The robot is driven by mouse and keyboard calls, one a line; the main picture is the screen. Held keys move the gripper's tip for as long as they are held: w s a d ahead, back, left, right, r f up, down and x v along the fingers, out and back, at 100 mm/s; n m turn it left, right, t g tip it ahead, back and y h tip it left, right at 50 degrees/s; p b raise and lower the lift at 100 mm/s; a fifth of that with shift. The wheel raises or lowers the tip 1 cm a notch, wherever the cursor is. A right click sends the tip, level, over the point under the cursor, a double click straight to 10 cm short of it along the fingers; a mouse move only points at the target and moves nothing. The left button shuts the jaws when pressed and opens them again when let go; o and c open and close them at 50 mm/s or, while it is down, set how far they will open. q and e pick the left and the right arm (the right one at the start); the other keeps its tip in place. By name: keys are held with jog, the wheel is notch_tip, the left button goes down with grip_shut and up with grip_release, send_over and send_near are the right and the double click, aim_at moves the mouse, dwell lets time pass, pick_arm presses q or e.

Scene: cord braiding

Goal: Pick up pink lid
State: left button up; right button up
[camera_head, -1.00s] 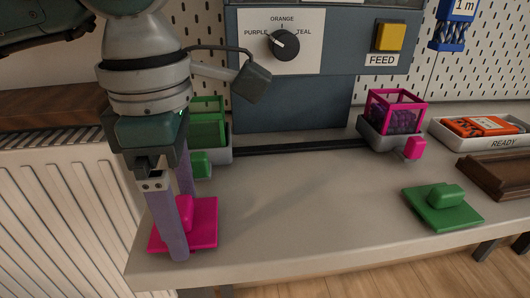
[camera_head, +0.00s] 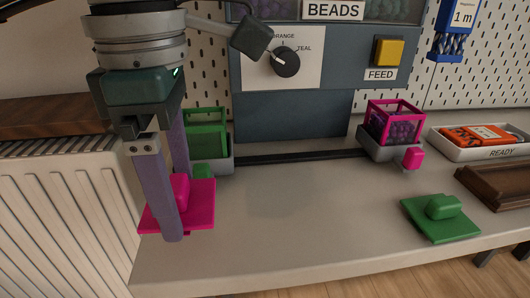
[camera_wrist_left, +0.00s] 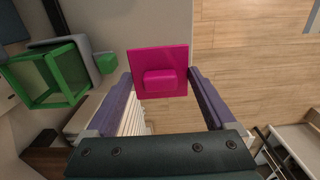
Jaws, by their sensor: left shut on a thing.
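The pink lid (camera_head: 201,203) is a flat square plate with a raised block handle. The lid looks level and is held a little above the left end of the table. The near finger hides part of the lid. In the left wrist view the lid (camera_wrist_left: 160,55) lies between the fingertips, its handle toward the camera. My right gripper is not in view.
A green open-frame box (camera_head: 207,133) stands in a grey holder just behind the lid. A pink-framed box (camera_head: 392,122) with purple contents stands at the back right. A green lid (camera_head: 440,218) lies at the front right. The table's middle (camera_head: 300,210) is clear.

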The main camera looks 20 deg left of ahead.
pick_arm(q)
notch_tip(320, 180, up, 15)
jog(key=p, duration=0.3)
jog(key=shift+r+p, duration=0.15)
jog(key=shift+p, duration=0.15)
notch_tip(320, 180, up, 14)
jog(key=r+m+p, duration=0.1)
jog(key=m+p, duration=1)
jog(key=p, duration=0.3)
send_over(175, 183)
jog(key=d, duration=0.1)
jog(key=s+r+m+p, duration=0.1)
jog(key=r+m+p, duration=0.3)
jog(key=r+p, duration=1.2)
jog(key=s+d+r+m+p, duration=0.1)
jog(key=r+m+p, duration=0.4)
jog(key=r+p, duration=1.1)
jog(key=s+r+m+p, duration=0.2)
jog(key=r+m+p, duration=0.2)
jog(key=r+p, duration=1.2)
jog(key=p, duration=0.3)
jog(key=shift+s+d+r, duration=0.15)
jog(key=shift+d, duration=0.05)
